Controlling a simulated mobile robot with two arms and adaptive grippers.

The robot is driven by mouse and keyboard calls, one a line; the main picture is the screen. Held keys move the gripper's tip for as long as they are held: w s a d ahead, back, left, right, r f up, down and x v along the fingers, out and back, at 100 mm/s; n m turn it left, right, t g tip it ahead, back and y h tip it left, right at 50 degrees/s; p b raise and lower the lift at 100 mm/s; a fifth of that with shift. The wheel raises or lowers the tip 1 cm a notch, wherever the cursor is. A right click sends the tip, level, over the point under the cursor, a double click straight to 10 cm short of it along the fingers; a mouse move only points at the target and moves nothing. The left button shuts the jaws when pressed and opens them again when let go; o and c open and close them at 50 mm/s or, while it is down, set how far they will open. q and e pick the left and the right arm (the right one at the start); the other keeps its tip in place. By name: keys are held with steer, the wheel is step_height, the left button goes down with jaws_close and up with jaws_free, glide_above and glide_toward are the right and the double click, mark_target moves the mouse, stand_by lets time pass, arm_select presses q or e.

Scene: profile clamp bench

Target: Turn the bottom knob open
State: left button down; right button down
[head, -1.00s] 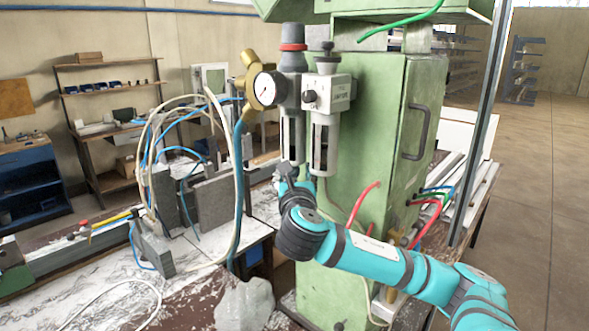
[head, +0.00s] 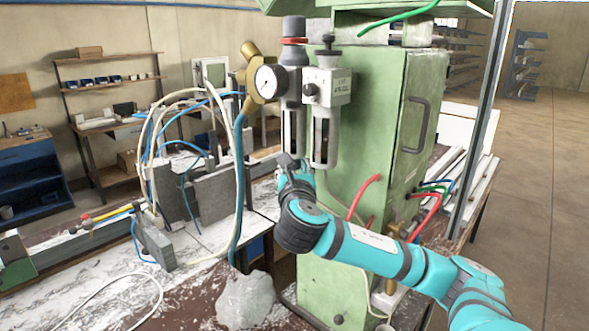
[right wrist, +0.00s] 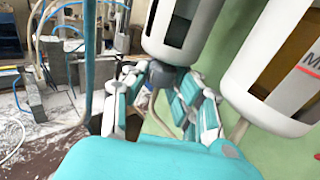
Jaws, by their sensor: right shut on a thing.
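The bottom knob (right wrist: 167,78) is a small dark grey piece under the left white bowl (right wrist: 172,30) of the air filter unit. My right gripper (right wrist: 160,85) has its fingers closed around it from both sides, directly below the bowl. In the head view the right gripper (head: 290,164) sits at the foot of the left bowl (head: 293,130), and the knob is hidden there by the fingers. Its turquoise arm reaches in from the lower right. My left gripper is in neither view.
A right-hand bowl (head: 325,138) hangs close beside the gripper. A pressure gauge (head: 267,82) is above. The green cabinet (head: 372,150) stands right behind. A blue hose (head: 238,185) hangs to the left. A grey lump (head: 245,300) lies on the bench below.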

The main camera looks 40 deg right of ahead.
steer(key=shift+m+g+h, duration=0.3)
steer(key=shift+h, duration=0.1)
steer(key=shift+w+a+m+g+h, duration=0.1)
steer(key=shift+m+g+h, duration=0.5)
steer(key=shift+g, duration=0.1)
steer(key=m+g+h, duration=0.1)
steer(key=g, duration=0.1)
steer(key=m+g+h, duration=0.1)
steer(key=m+g, duration=0.1)
steer(key=m+g+h, duration=0.1)
steer(key=m+g, duration=0.1)
steer(key=g, duration=0.1)
steer(key=shift+w+a+h, duration=0.15)
steer(key=shift+w+h, duration=0.1)
steer(key=shift+h, duration=0.05)
steer(key=m+g, duration=0.2)
steer(key=g, duration=0.1)
steer(key=m+g, duration=0.1)
steer(key=g, duration=0.1)
steer(key=shift+w+f+m+g+h, duration=0.1)
steer(key=shift+w+m+g+h, duration=0.1)
steer(key=shift+m+g+h, duration=0.15)
steer(key=shift+w+m+g+y, duration=0.1)
steer(key=shift+m+g+y, duration=0.3)
steer(key=shift+m+g, duration=0.85)
steer(key=shift+w+m+g+y, duration=0.1)
steer(key=shift+m+g+y, duration=0.45)
steer(key=shift+g, duration=1.15)
steer(key=shift+m+g, duration=0.3)
steer(key=shift+m, duration=0.05)
